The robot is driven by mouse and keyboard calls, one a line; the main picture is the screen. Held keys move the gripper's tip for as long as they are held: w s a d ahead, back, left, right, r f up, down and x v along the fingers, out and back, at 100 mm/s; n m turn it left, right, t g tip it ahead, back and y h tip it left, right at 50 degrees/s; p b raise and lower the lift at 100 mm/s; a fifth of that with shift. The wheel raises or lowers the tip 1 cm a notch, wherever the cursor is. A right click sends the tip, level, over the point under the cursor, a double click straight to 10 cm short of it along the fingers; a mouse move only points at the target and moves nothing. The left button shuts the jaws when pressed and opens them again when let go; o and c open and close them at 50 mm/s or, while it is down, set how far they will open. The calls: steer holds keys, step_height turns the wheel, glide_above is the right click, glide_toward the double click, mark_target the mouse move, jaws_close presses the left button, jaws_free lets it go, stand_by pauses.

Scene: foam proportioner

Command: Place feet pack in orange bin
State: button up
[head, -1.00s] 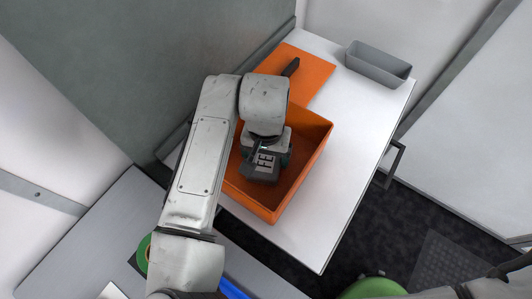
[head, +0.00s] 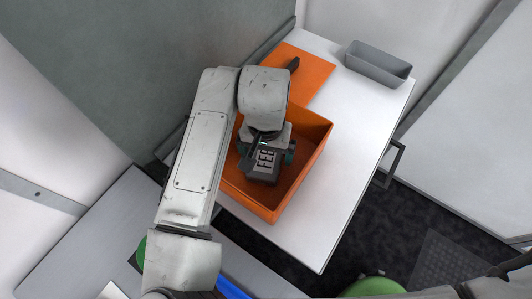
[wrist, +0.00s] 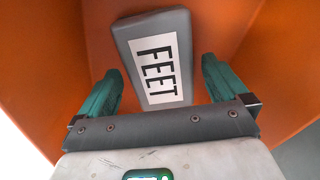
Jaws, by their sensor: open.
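The feet pack (wrist: 157,58) is a grey block with a white label reading FEET. It is inside the orange bin (head: 312,142), and its grey body also shows in the head view (head: 261,173) under my wrist. My gripper (wrist: 160,72) is open, with one green finger on each side of the pack and gaps visible beside it. In the head view my gripper (head: 267,153) is down within the bin's walls. How the pack's underside meets the bin floor is hidden.
The bin stands on a white table (head: 345,150). An orange board (head: 310,72) with a dark handle-like piece lies behind it. A grey tray (head: 378,64) sits at the back right. The table right of the bin is clear.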

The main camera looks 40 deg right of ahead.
mark_target(266, 156)
step_height(266, 156, up, 10)
steer(key=shift+r, duration=0.2)
